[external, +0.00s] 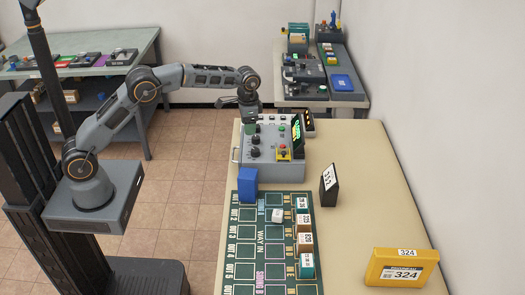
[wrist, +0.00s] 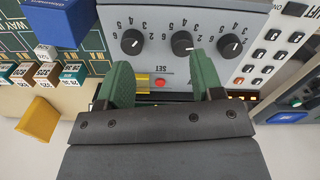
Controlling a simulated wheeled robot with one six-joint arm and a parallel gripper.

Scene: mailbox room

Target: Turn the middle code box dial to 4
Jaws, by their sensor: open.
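The grey code box (external: 272,165) stands on the beige table, with dark dials on its face. In the wrist view it has a row of three black dials: an outer one (wrist: 132,41), the middle dial (wrist: 182,43) and another outer one (wrist: 230,45). Small digits ring them. The middle dial has a white pointer mark, but I cannot tell which digit it indicates. My gripper (wrist: 163,76) is open and empty, its green fingertips wide apart. The middle dial lies just beyond the fingertips, nearer the right one. In the external view my gripper (external: 249,104) is over the box's far end.
A red button (wrist: 160,83) on a yellow plate sits between my fingers in the wrist view. A keypad (wrist: 278,52) lies right of the dials. The green sorting board (external: 270,240), a blue block (external: 247,184) and a dark upright block (external: 329,187) are nearby. The table's right side is mostly clear.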

